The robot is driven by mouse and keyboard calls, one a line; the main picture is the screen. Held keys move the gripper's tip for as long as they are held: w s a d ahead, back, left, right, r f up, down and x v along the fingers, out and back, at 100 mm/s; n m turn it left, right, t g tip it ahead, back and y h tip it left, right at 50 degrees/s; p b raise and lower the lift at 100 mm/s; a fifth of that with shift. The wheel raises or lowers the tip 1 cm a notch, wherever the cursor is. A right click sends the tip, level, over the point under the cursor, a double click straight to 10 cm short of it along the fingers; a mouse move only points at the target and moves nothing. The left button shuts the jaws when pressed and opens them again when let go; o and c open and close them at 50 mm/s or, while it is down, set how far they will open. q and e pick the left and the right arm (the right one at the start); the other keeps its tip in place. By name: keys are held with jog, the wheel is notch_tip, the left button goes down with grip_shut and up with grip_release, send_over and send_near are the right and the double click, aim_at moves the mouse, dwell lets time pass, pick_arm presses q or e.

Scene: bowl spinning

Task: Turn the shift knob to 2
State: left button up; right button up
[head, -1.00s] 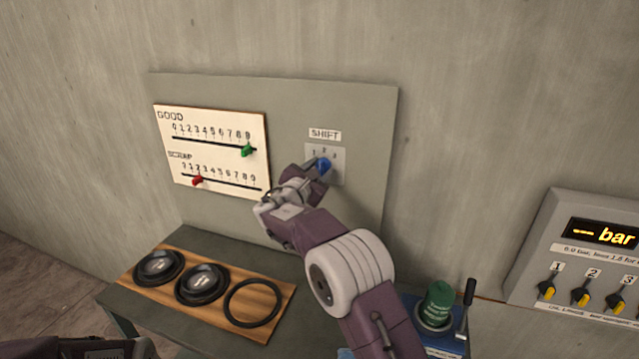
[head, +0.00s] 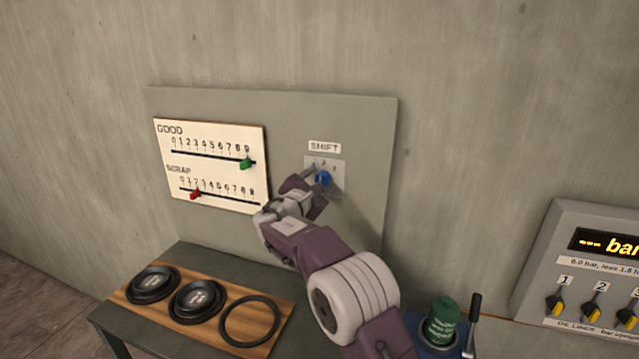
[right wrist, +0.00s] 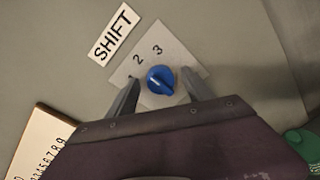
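The blue shift knob (head: 323,179) sits on a pale plate (head: 338,165) under the SHIFT label (head: 324,147). In the right wrist view, the knob (right wrist: 161,80) lies between the fingers of my right gripper (right wrist: 160,85). The fingers are open, with a gap on each side of the knob. The numbers 2 and 3 show above it; the 1 is hidden behind the left finger in that view. Where the knob points is too small to tell surely. My right gripper (head: 322,190) also shows in the head view, beside the knob. My left gripper is not in view.
A white GOOD and SCRAP slider board (head: 212,165) is left of the knob on the grey panel. Below stands a table with a wooden board (head: 215,334) bearing black round parts. A green canister (head: 443,322) and a bar display box (head: 590,260) are at right.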

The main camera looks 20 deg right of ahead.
jog(key=b+v, duration=0.3)
jog(key=v, duration=0.6)
jog(key=shift+f, duration=0.1)
